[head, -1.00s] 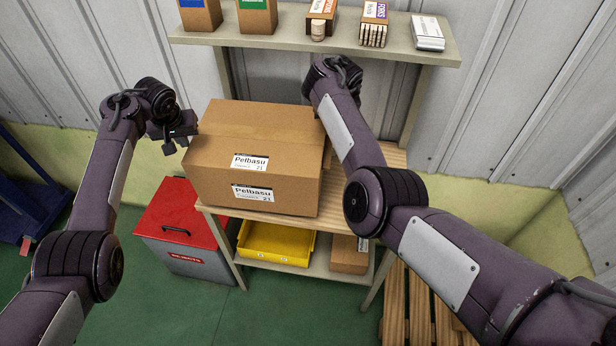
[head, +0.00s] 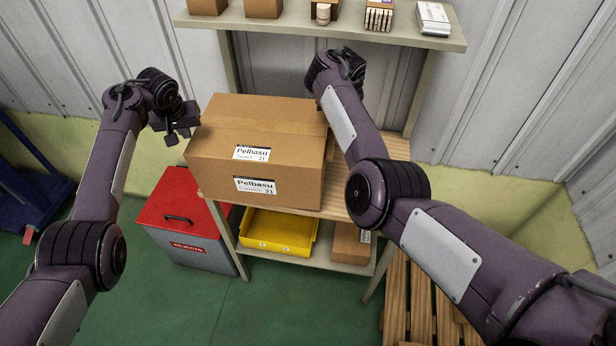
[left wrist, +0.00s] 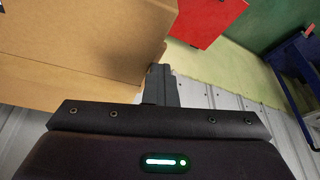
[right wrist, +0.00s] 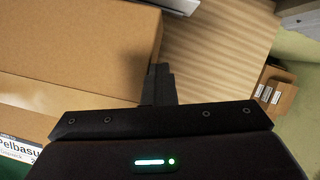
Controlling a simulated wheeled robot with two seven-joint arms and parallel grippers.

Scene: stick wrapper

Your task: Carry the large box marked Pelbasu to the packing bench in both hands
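The large brown Pelbasu box (head: 290,182) stands upright on the wooden top of a shelf unit, its two white labels facing me. My left gripper (head: 182,129) is beside the box's left side. In the left wrist view its fingers (left wrist: 160,80) are together, close to the box (left wrist: 90,30); I cannot tell whether they touch. My right arm is at the box's right side and its fingers are hidden in the head view. In the right wrist view the right gripper's fingers (right wrist: 159,80) are together by the box's edge (right wrist: 80,45). The packing bench is not identifiable.
A shelf (head: 300,36) with small boxes hangs above. Below the wooden top (head: 395,150) are a yellow bin (head: 278,237) and a small carton (head: 350,245). A red-lidded grey bin (head: 180,205) stands left, a blue cart (head: 30,185) farther left, and a wooden pallet (head: 415,305) lies right.

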